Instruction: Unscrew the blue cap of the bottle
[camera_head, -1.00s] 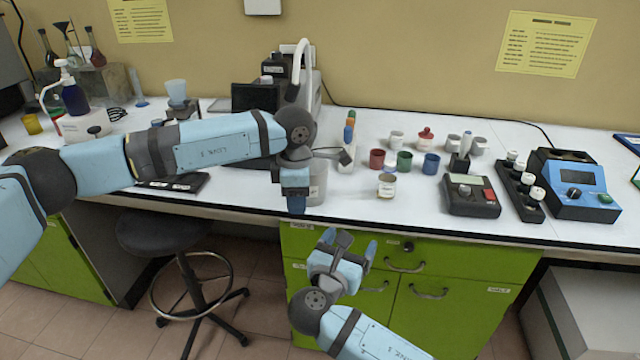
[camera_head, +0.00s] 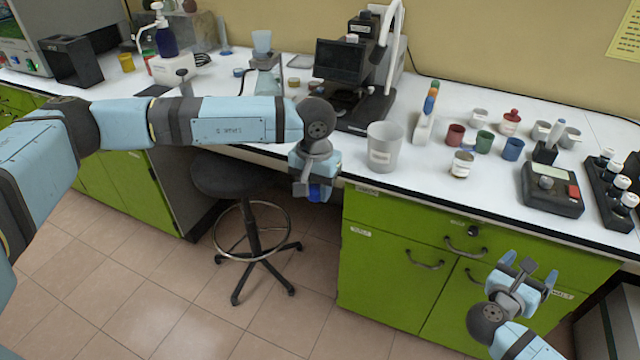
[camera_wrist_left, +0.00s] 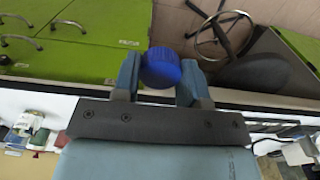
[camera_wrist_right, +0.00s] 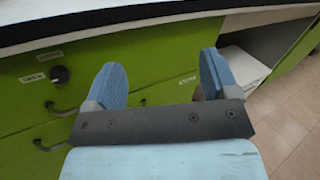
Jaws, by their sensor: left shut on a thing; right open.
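A blue ridged cap (camera_wrist_left: 161,68) sits between the fingertips of my left gripper (camera_wrist_left: 159,84), which is shut on it. In the head view the left gripper (camera_head: 317,180) hangs in front of the bench edge, above the stool, and the blue cap (camera_head: 319,193) shows at its tips. No bottle body shows under the cap. A small labelled jar (camera_head: 461,164) stands on the bench; I cannot tell whether it is the bottle. My right gripper (camera_head: 525,279) is open and empty in front of the green drawers; its spread fingers show in the right wrist view (camera_wrist_right: 160,85).
A grey beaker (camera_head: 385,150) stands near the bench (camera_head: 430,190) edge, right of the left gripper. Small red, green and blue cups, a meter (camera_head: 551,190) and a microscope (camera_head: 350,75) stand on the bench. A stool (camera_head: 235,176) is on the floor below.

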